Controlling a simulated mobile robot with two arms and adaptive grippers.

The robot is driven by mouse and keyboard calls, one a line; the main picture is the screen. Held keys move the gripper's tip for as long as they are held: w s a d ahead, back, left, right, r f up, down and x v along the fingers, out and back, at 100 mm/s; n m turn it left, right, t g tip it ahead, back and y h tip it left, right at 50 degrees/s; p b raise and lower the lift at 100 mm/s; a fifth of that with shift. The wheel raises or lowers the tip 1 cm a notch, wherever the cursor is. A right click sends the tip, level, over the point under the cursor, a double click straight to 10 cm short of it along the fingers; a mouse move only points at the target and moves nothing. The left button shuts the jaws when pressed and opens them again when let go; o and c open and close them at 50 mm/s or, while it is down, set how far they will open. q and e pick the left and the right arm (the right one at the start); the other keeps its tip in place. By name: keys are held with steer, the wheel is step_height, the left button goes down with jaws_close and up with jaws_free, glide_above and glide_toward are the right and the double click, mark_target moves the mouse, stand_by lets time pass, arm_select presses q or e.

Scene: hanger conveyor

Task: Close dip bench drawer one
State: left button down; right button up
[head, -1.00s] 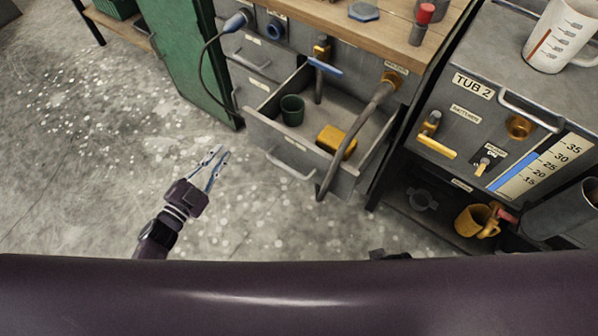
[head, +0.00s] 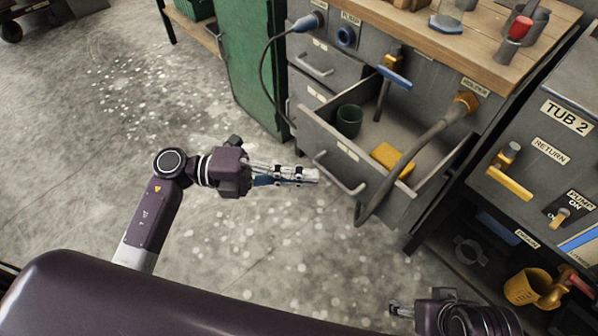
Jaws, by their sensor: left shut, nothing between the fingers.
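The grey dip bench drawer (head: 322,142) is pulled out under the wooden bench top. It holds a dark green cup (head: 349,121) and a yellow block (head: 393,160). Its bar handle (head: 341,179) is on the front face. My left gripper (head: 314,175) is shut and empty, pointing right; in the picture its tips are close to the left end of the handle, but I cannot tell whether they touch. My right gripper (head: 397,310) shows small at the bottom edge, and its finger state is unclear.
A grey hose (head: 405,163) hangs from the bench across the drawer's right side and past its front. Closed drawers (head: 325,66) and a green cabinet door (head: 250,65) are to the left. TUB 2 (head: 540,150) stands at right. Floor in front is clear.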

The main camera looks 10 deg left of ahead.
mark_target(370, 168)
arm_select(q)
steer(key=w+d, duration=0.1)
steer(key=d, duration=0.1)
steer(key=w+d, duration=0.1)
steer(key=d, duration=0.2)
steer(key=w+d+b, duration=0.1)
steer(key=d, duration=0.1)
steer(key=shift+w+d, duration=0.6)
steer(key=shift+w, duration=0.1)
